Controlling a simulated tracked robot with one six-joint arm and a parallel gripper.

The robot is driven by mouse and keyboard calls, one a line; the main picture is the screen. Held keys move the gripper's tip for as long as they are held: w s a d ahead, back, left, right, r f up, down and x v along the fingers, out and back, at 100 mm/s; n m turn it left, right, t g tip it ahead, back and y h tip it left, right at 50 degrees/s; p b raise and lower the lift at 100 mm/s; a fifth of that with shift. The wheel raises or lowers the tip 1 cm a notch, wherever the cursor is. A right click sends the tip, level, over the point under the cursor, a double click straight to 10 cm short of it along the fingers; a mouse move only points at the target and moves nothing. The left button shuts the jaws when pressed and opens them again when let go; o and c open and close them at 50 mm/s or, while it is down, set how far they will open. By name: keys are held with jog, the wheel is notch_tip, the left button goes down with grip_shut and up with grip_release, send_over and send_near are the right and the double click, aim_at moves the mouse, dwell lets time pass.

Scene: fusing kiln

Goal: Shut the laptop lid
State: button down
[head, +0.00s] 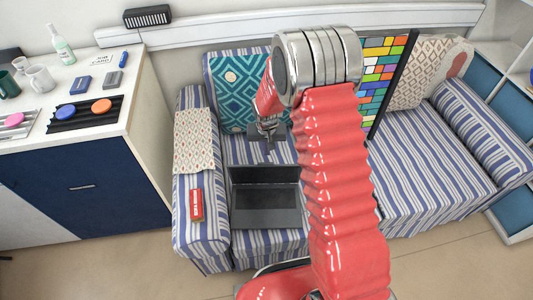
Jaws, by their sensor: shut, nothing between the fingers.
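The dark grey laptop (265,218) lies on the striped sofa seat, left of my arm. Its lid (264,174) stands raised at the back edge, and the dark keyboard area faces up in front of it. My gripper (269,148) is shut and empty. In the picture it appears just above the lid's top edge, in front of the teal cushion. It looks apart from the lid, but the depth between them is hard to judge.
A red box (196,204) lies on the sofa's left armrest, near a patterned cloth (194,141). A patterned teal cushion (227,79) leans behind. A colourful panel (379,75) stands right of my arm. A white counter (92,70) with mugs and pucks is at left.

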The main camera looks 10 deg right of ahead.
jog(key=s+r, duration=0.4)
jog(key=r, duration=0.4)
jog(key=shift+a+r, duration=0.3)
jog(key=shift+r, duration=0.05)
jog(key=shift+s, duration=0.15)
dwell(0.4)
jog(key=s+d+r+n+t, duration=0.2)
jog(key=s+d+r+t, duration=0.1)
jog(key=s+r, duration=2.3)
jog(key=shift+s, duration=0.8)
dwell(0.6)
